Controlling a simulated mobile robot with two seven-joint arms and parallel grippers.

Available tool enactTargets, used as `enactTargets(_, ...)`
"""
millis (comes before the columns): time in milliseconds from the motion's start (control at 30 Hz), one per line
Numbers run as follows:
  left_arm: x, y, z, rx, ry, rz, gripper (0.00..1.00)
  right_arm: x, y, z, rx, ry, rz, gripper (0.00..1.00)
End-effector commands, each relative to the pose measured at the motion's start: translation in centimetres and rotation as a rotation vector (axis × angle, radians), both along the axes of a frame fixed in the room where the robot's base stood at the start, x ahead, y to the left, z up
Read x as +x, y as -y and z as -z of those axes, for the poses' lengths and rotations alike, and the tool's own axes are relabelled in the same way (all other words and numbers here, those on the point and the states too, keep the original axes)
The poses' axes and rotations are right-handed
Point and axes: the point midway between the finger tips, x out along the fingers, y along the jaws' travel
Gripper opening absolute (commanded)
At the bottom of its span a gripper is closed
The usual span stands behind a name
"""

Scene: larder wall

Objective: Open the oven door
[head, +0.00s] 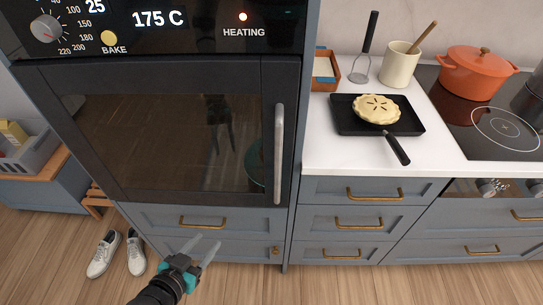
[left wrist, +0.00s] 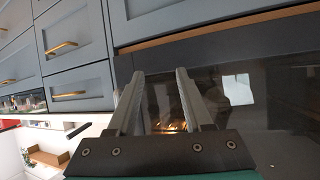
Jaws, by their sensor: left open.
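The oven door (head: 170,140) is a dark panel with a glass window in the tall grey-blue unit, and it looks closed. Its vertical silver handle (head: 279,155) runs along the right side of the door. My left gripper (head: 208,241) is open and empty, low in front of the drawers under the oven, below and left of the handle, apart from it. In the left wrist view its two fingers (left wrist: 160,75) stand apart before the dark oven front (left wrist: 255,110); I cannot make out the handle there. My right gripper is not in view.
White shoes (head: 104,254) stand on the floor at left.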

Motion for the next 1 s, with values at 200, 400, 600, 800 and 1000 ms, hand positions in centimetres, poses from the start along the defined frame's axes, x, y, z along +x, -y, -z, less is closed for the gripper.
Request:
enactTargets(200, 1.3, 4.7, -10.7, -0.13, 0.236, 0.133, 0.51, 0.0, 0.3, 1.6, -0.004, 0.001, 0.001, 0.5)
enactTargets(400, 0.2, 7.9, -17.9, -0.231, 0.369, 0.228, 0.51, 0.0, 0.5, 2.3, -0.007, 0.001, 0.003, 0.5)
enactTargets(600, -0.3, 8.9, -20.4, -0.27, 0.412, 0.259, 0.51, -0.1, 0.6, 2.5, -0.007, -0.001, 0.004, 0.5)
enactTargets(800, 0.9, 9.7, -20.5, -0.27, 0.416, 0.259, 0.51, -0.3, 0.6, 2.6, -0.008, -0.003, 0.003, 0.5)
enactTargets(1000, 3.2, 11.1, -20.5, -0.27, 0.416, 0.258, 0.51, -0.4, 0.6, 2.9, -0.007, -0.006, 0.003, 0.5)
